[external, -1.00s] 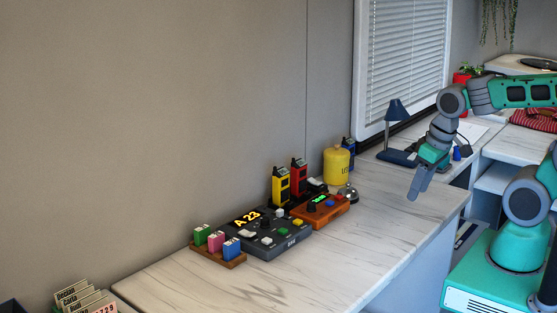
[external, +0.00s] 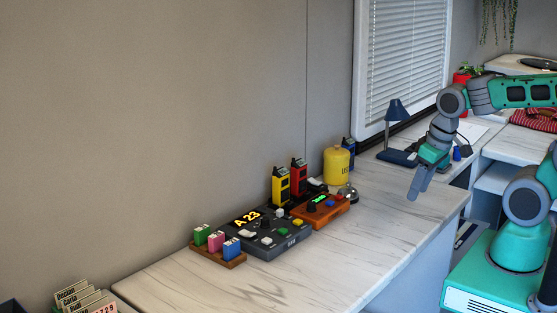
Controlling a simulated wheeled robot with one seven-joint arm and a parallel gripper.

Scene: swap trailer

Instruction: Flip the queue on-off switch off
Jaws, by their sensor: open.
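A dark grey queue box (external: 262,246) with a lit yellow "A 23" display (external: 246,219) stands on the counter left of the middle. Several small controls sit on its top, among them white, green and yellow ones. They are too small to tell which is the on-off switch or how it is set. My gripper (external: 412,194) points down at the right, above or near the counter's right part, well apart from the box. It is open and holds nothing that I can see.
An orange box (external: 322,212) with a green display adjoins the queue box on the right. The counter front (external: 385,225) is clear.

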